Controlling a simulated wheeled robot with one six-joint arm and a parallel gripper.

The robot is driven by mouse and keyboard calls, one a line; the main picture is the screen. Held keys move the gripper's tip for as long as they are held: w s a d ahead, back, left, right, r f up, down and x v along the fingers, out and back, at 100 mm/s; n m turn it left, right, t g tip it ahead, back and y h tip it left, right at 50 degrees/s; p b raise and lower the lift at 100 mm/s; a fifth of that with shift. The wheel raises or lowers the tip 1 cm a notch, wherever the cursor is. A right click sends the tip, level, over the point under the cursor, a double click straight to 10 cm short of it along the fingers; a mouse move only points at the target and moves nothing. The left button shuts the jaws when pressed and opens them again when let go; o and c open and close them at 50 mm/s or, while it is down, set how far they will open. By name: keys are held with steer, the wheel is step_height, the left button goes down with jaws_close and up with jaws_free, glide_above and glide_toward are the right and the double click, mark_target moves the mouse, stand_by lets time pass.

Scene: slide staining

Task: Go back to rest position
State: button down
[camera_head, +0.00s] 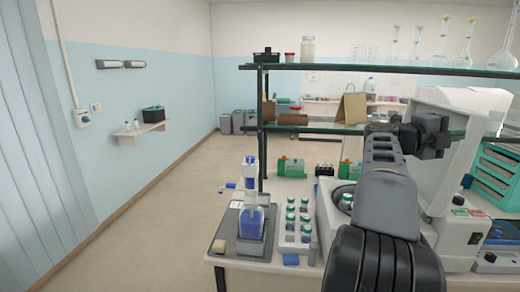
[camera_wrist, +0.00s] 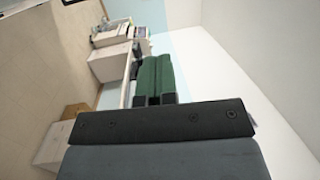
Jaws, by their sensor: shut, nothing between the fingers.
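My arm rises from the bottom right of the head view and ends in my gripper (camera_head: 432,137), dark and turned sideways at the height of the lower shelf. In the wrist view my gripper (camera_wrist: 156,70) shows as dark grey housing with two dark green blocks side by side beyond it. They look closed together, with nothing held. Exact contact with the shelf or the machine cannot be told.
A lab bench holds a blue-liquid bottle (camera_head: 251,222) on a grey tray and a white rack (camera_head: 287,238) of green-capped vials. A white machine (camera_head: 447,180) stands close right of my arm. Glass shelves (camera_head: 350,67) with flasks run above. The floor (camera_head: 160,210) at left is clear.

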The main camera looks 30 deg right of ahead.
steer(key=w+f+n+t+h, duration=0.2)
steer(key=w+f+n+t, duration=0.3)
steer(key=w+n+t, duration=0.75)
steer(key=w+a+f+n+t+y, duration=0.8)
steer(key=w+a+f+n+y, duration=0.15)
steer(key=a+n, duration=0.3)
steer(key=a+f+n+g+y, duration=0.2)
steer(key=a+f+n+y, duration=0.15)
steer(key=a+f, duration=0.4)
steer(key=a+f+n+g+y, duration=0.1)
steer(key=a+f+n+y, duration=0.25)
steer(key=a, duration=0.65)
steer(key=s+a+f+n+g+y, duration=0.1)
steer(key=s+a+f+n+g, duration=0.1)
steer(key=s+a, duration=0.4)
steer(key=s+a+f+n+g+y, duration=0.1)
steer(key=s+a+f+n, duration=0.4)
steer(key=a, duration=0.6)
steer(key=shift+s+a+f+n+g, duration=0.15)
steer(key=shift+s+f+n+g, duration=0.2)
steer(key=shift+n+g, duration=0.55)
